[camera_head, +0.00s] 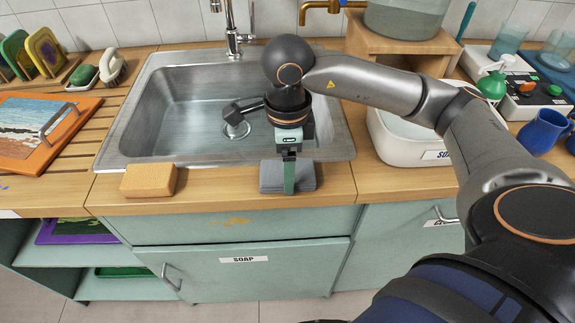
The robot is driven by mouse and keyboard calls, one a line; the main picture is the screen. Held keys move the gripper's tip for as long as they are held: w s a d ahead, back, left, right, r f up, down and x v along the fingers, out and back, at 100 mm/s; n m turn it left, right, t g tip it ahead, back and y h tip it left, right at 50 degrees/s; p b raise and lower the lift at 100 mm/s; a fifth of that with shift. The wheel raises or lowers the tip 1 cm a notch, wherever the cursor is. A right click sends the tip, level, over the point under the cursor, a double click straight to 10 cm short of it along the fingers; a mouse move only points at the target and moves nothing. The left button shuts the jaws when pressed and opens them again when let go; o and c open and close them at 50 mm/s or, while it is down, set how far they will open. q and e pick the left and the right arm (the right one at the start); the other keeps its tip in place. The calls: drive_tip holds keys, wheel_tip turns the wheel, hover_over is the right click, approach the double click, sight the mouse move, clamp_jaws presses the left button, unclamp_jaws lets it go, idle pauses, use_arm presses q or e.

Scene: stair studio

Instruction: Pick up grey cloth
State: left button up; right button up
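The grey cloth (303,177) lies folded on the wooden counter at the front edge of the sink. My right gripper (289,180) points down over the cloth, with a green finger in front of its middle. The finger hides part of the cloth, and the other finger is hidden. I cannot tell whether the gripper is open or shut, or whether it touches the cloth. My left gripper is not in view.
A tan sponge (149,180) lies on the counter left of the cloth. The steel sink (185,105) is behind. A white soap basin (400,135) stands to the right. Blue mugs (543,131) are at the far right. A framed tray (40,130) is at left.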

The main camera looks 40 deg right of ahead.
drive_tip(key=shift+r, duration=0.45)
wheel_tip(320, 180, up, 2)
drive_tip(key=shift+r, duration=0.25)
drive_tip(key=w+a+r+p, duration=0.1)
drive_tip(key=a+r, duration=0.8)
drive_tip(key=a, duration=0.5)
drive_tip(key=shift+w+r+p, duration=0.3)
drive_tip(key=shift+w, duration=0.05)
